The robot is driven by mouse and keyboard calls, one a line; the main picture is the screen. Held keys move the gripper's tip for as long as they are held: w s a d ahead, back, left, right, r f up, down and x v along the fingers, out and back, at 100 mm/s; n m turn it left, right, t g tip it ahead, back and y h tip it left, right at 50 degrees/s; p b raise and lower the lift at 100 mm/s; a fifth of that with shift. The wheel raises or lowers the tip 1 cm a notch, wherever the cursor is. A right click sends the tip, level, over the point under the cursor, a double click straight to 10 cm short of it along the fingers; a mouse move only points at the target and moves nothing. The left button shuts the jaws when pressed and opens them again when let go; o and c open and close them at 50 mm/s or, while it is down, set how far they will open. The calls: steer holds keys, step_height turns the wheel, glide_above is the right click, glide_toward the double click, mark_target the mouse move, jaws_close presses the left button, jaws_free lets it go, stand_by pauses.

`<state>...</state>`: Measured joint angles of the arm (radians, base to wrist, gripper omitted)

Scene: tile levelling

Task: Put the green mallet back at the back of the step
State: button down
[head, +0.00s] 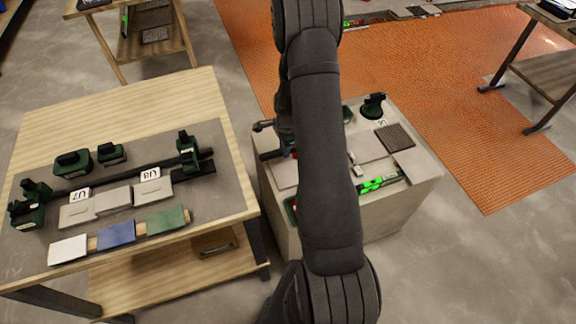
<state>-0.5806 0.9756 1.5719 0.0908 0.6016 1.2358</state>
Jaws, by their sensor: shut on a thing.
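The step appears to be the pale grey block (410,205) right of the centre, with its top partly covered by my arm. I cannot make out the green mallet for certain. A dark green object (373,105) stands at the back of the block top, beside a small white label. Another dark green piece (290,210) shows at the block's front left, partly behind my arm. My forearm runs down the middle of the picture and hides my gripper and whatever is between its jaws. A dark part (263,126) sticks out left of the arm; I cannot tell what it is.
The block also bears a bright green level-like bar (380,183) and a dark ribbed pad (394,138). A wooden bench (195,95) at left holds tiles, labelled pieces and dark green tools. An orange mat (480,130) lies behind the block.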

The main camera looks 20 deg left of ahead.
steer(key=w+a+f, duration=0.1)
steer(key=w+a, duration=0.3)
steer(key=w, duration=0.4)
steer(key=w+a, duration=0.3)
steer(key=w, duration=0.5)
steer(key=shift+n+t, duration=0.3)
steer(key=shift+n, duration=0.1)
steer(key=shift+w+a+f, duration=0.1)
steer(key=shift+f, duration=1.4)
steer(key=shift+w+a+f, duration=0.1)
steer(key=shift+f, duration=1.35)
steer(key=shift+f, duration=1.4)
steer(key=c, duration=0.9)
jaws_free()
steer(key=shift+s+f+h, duration=0.1)
steer(key=shift+h, duration=0.2)
steer(key=shift+r, duration=4.05)
steer(key=shift+f, duration=0.1)
